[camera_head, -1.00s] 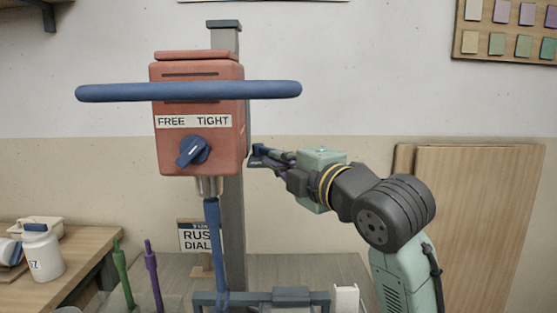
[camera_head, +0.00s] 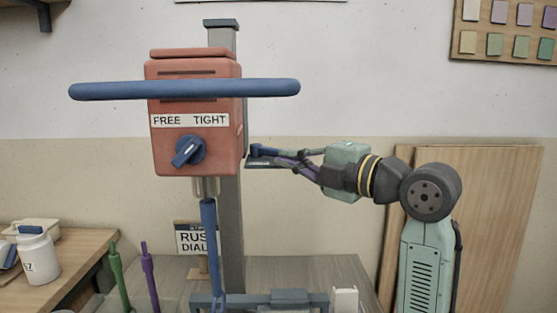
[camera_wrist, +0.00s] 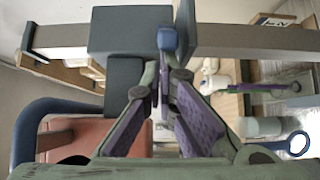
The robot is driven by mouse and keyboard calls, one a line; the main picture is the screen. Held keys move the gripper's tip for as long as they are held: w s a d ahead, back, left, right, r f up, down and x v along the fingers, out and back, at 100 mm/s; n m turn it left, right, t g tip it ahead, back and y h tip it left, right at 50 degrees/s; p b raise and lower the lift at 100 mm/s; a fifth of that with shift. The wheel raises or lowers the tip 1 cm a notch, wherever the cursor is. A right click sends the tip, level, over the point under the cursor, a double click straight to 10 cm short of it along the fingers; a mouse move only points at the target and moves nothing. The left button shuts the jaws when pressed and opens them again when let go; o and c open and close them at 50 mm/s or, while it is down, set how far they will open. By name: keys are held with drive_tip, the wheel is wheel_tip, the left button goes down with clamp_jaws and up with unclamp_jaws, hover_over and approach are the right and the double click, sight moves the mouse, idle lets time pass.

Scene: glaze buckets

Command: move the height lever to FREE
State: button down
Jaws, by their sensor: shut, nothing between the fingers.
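The red mixer head (camera_head: 158,142) carries a white label reading FREE on the left and TIGHT on the right. Below the label is a blue dial (camera_head: 188,151), its grip slanting from lower left to upper right. A small blue-ended part (camera_head: 256,149), which may be the height lever, shows at the head's right side. Its blue end (camera_wrist: 167,40) is just beyond my fingertips in the wrist view. My gripper (camera_head: 277,155) is shut and empty, reaching in from the right; it also shows in the wrist view (camera_wrist: 160,72). I cannot tell whether the fingertips touch the blue end.
A grey post (camera_head: 230,200) stands behind the head. A long blue bar (camera_head: 185,90) crosses the head's front. Green (camera_head: 118,275) and purple (camera_head: 150,275) tools stand at lower left, near a white jar (camera_head: 37,255). Wooden boards (camera_head: 495,220) lean behind my arm.

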drive_tip(key=w+d+n+g+y+b, duration=0.1)
drive_tip(key=w+d, duration=0.3)
drive_tip(key=shift+w+n+g+y, duration=0.3)
drive_tip(key=shift+w+g+y, duration=0.05)
drive_tip(key=shift+g+y, duration=0.05)
drive_tip(key=shift+w+r, duration=0.1)
idle(0.5)
drive_tip(key=shift+a, duration=0.1)
